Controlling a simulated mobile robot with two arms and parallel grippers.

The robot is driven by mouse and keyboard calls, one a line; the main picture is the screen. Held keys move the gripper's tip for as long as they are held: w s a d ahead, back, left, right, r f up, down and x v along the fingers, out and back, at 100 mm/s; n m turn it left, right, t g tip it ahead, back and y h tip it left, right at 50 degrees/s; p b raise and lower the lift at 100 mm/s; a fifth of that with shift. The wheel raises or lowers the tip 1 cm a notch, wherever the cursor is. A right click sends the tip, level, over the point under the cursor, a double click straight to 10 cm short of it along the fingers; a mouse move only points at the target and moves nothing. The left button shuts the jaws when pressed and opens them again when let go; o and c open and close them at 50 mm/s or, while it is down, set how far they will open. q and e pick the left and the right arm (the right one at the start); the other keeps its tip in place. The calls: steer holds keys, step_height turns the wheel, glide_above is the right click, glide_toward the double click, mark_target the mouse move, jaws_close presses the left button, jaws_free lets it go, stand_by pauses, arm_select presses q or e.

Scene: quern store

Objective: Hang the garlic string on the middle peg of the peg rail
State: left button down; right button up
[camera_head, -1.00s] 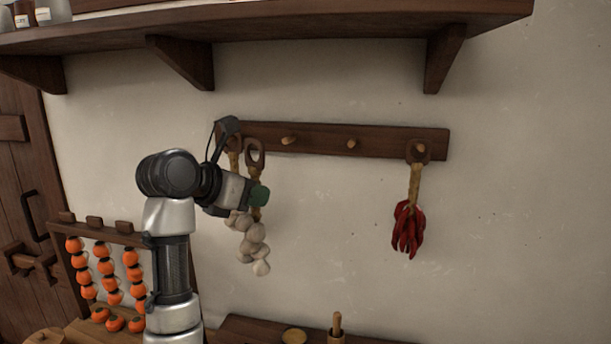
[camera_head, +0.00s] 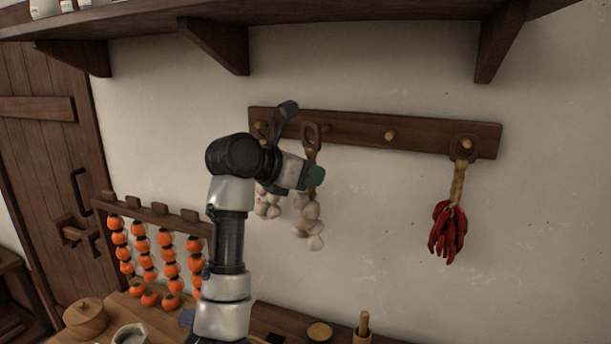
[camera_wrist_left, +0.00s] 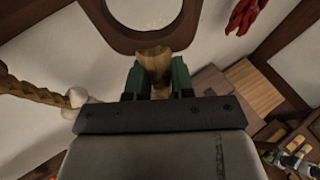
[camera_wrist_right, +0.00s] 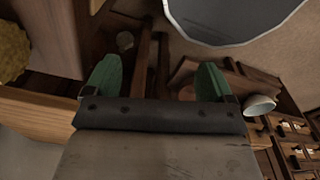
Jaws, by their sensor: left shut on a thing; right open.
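My left gripper (camera_head: 315,177) is shut on the stem of the garlic string (camera_head: 309,215), which hangs below with pale bulbs. Its brown ring (camera_head: 311,135) stands upright in front of the peg rail (camera_head: 430,136), just left of a bare peg (camera_head: 326,128); I cannot tell the gap in depth. The left wrist view shows the ring (camera_wrist_left: 105,25) above the stem (camera_wrist_left: 155,65) between the fingers. Another bare peg (camera_head: 390,136) is farther right. My right gripper (camera_wrist_right: 158,82) is open and empty, seen only in its wrist view.
A second garlic string (camera_head: 267,207) hangs at the rail's left end, partly behind my left arm. Red chillies (camera_head: 448,228) hang at its right end. A shelf (camera_head: 350,12) with brackets juts out above. Orange fruit strings (camera_head: 168,262) hang on a rack at left.

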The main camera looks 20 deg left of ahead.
arm_select(q)
steer(key=shift+w, duration=0.45)
steer(key=w+f, duration=0.1)
steer(key=w, duration=0.5)
steer(key=shift+w, duration=0.2)
steer(key=shift+d, duration=0.1)
stand_by(0.6)
steer(key=c, duration=0.9)
jaws_free()
